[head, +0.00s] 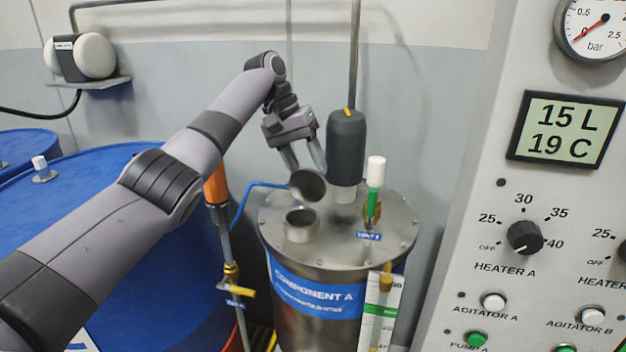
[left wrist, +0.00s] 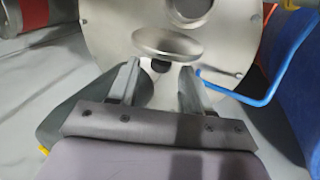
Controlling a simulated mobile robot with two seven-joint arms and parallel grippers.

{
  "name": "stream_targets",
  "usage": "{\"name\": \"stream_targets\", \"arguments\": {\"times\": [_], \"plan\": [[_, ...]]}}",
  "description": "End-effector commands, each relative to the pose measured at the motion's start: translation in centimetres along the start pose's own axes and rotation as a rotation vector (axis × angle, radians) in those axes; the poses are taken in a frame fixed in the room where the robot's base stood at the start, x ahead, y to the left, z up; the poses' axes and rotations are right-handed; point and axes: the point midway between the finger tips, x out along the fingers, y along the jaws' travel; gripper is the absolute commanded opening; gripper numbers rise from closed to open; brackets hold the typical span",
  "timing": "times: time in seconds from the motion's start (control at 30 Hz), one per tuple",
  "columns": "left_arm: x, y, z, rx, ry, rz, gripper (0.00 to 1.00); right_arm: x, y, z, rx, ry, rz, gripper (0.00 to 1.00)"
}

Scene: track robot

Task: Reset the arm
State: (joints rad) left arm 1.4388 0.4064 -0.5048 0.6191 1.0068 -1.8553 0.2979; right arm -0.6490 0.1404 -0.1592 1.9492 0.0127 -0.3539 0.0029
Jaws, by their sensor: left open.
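My left arm reaches in from the left in the head view, and its gripper (head: 305,162) is above the steel tank marked COMPONENT A (head: 330,322). The gripper is open; in the left wrist view its fingers (left wrist: 160,72) stand apart. A round metal lid (head: 308,186) is tilted up just beyond the fingertips, above and beside an open round port (head: 301,228) in the tank top. In the left wrist view the lid (left wrist: 165,43) has a small dark knob between the fingertips; I cannot tell whether they touch it. My right gripper is not in view.
A dark grey motor (head: 346,148) stands on the tank close right of the gripper. A valve with a white top (head: 376,172) is further right. A blue hose (head: 243,205) and blue drums (head: 95,185) are left. A control panel (head: 545,200) fills the right.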

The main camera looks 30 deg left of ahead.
Motion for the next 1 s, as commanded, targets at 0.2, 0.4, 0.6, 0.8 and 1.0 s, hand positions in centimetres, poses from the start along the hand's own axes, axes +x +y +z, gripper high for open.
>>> {"name": "stream_targets", "arguments": {"times": [0.2, 0.4, 0.6, 0.8, 1.0], "plan": [[-2.2, 0.0, 0.0, 0.000, -0.001, 0.000, 0.49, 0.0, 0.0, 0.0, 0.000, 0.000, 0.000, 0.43], [-2.4, 0.0, 0.0, 0.000, -0.002, -0.001, 0.49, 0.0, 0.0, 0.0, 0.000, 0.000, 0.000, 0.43], [-2.4, 0.0, 0.0, 0.000, -0.002, 0.000, 0.49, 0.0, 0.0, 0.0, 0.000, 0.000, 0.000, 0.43], [-2.4, 0.0, 0.0, 0.000, -0.002, 0.000, 0.49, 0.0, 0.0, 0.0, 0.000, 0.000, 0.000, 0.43], [-2.4, 0.0, 0.0, 0.000, -0.001, 0.000, 0.49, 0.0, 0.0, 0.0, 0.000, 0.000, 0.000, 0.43]]}}
